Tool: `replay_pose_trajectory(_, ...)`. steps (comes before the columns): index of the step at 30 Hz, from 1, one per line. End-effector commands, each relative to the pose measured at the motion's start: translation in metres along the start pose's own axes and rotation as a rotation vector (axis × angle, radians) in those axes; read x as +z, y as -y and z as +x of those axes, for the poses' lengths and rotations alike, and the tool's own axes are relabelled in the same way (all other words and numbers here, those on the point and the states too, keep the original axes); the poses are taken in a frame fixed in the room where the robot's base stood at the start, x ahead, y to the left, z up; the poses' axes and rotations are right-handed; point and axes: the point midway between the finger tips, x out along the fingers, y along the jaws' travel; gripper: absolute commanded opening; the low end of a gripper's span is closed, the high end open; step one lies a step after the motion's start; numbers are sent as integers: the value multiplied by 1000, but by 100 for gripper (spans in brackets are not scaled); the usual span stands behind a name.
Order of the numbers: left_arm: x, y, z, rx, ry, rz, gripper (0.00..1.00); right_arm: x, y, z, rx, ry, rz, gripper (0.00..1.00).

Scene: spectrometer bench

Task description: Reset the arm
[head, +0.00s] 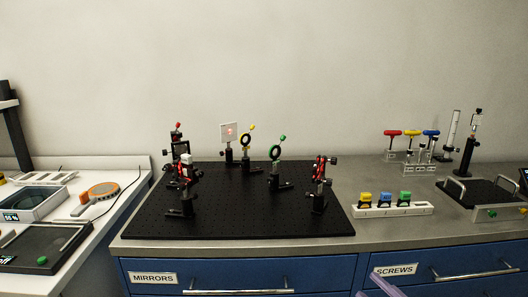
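My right gripper (368,287) just enters at the bottom edge of the head view, in front of the blue drawers. Only the ends of its purple fingers show; they stand apart with nothing seen between them. The rest of that arm is out of frame. My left gripper is not in view. The black breadboard (237,222) lies on the grey bench top. It carries several post-mounted optics, among them a yellow-marked ring (245,142), a green-marked ring (275,153), a red mount (319,168) and a white card (228,131) with a red glowing spot.
A white strip (392,211) with yellow, blue and green blocks stands right of the breadboard. Behind it are colored-handled drivers (412,133). A black tray (478,193) with handles is at the right. A white side table (125,177) with instruments stands left. Drawers (240,272) are closed.

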Motion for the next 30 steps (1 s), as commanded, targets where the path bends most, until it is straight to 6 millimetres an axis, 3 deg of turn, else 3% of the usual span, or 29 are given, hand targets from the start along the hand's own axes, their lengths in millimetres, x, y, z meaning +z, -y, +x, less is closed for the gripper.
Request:
replay_pose_trajectory(1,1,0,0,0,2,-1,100,6,34,-13,-7,98,141,32)
replay_pose_trajectory(6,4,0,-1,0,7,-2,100,21,145,-73,-56,460,579,32)
replay_pose_trajectory(9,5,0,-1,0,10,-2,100,13,204,-114,-96,650,794,32)
replay_pose_trajectory(13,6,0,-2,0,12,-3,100,-8,262,-160,-145,842,1004,32)
replay_pose_trajectory(15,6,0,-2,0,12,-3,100,-19,282,-177,-165,914,1081,32)
replay_pose_trajectory(19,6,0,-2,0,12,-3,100,-32,301,-196,-188,989,1160,32)
replay_pose_trajectory(30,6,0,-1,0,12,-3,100,-35,306,-199,-195,1004,1174,32)
